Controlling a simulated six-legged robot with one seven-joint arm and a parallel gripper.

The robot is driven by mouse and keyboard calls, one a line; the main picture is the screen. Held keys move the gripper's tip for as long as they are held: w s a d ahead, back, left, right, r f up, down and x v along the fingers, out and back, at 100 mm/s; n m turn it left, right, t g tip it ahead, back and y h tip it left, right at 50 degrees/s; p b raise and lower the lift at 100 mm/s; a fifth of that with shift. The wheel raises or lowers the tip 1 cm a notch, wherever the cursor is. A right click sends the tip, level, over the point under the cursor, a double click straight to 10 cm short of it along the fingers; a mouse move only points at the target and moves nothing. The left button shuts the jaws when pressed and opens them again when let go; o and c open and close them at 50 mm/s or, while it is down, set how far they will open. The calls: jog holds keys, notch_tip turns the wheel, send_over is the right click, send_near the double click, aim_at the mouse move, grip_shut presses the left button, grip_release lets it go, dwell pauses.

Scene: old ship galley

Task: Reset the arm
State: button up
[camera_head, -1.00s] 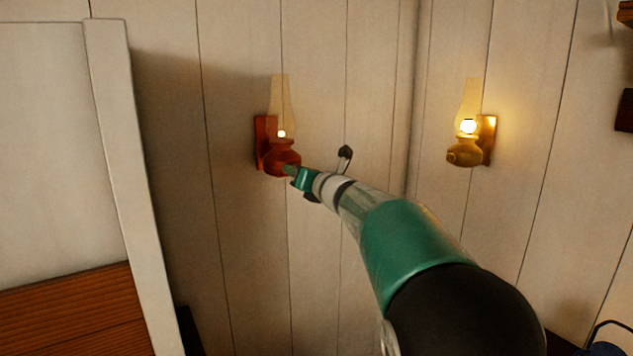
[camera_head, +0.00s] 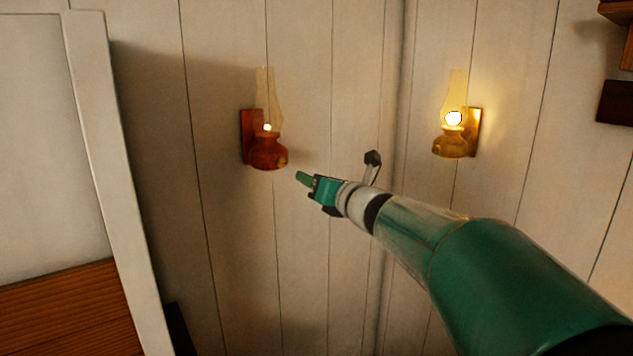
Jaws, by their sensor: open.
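My gripper (camera_head: 305,180) is at the end of my green and white arm, in the middle of the view. It points left towards the wall, just below and to the right of the red oil lamp (camera_head: 268,152). A narrow strip of wall shows between the gripper's tip and the lamp, so they look apart in the picture. The gripper is open, and I see nothing held in it. The fingers are small and seen from behind, so the gap between them is hard to make out.
A lit yellow lamp (camera_head: 451,145) hangs on the right wall, past the corner. A white-framed panel (camera_head: 105,150) with brown wood boards (camera_head: 70,310) stands at the left. Dark wooden shelves (camera_head: 616,100) are at the upper right. The plank wall below the lamps is bare.

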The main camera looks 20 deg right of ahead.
jog(key=s+d+f+m+g+h, duration=0.15)
jog(key=s+m+h, duration=0.35)
jog(key=m, duration=0.5)
jog(key=s+d+f+m+g+h, duration=0.1)
jog(key=s+d+f+m+h, duration=0.15)
jog(key=s+m, duration=0.5)
jog(key=s+a+f+m+g+y, duration=0.1)
jog(key=s+a+f+m+g, duration=0.3)
jog(key=s+f+m, duration=0.4)
jog(key=s+a+f+m+g+y, duration=0.1)
jog(key=s+a+f+m+g, duration=0.3)
jog(key=s+f+m, duration=0.4)
jog(key=s+m+g, duration=0.1)
jog(key=s+m, duration=0.1)
jog(key=s, duration=0.3)
jog(key=shift+a+f, duration=0.15)
jog(key=shift+f, duration=0.05)
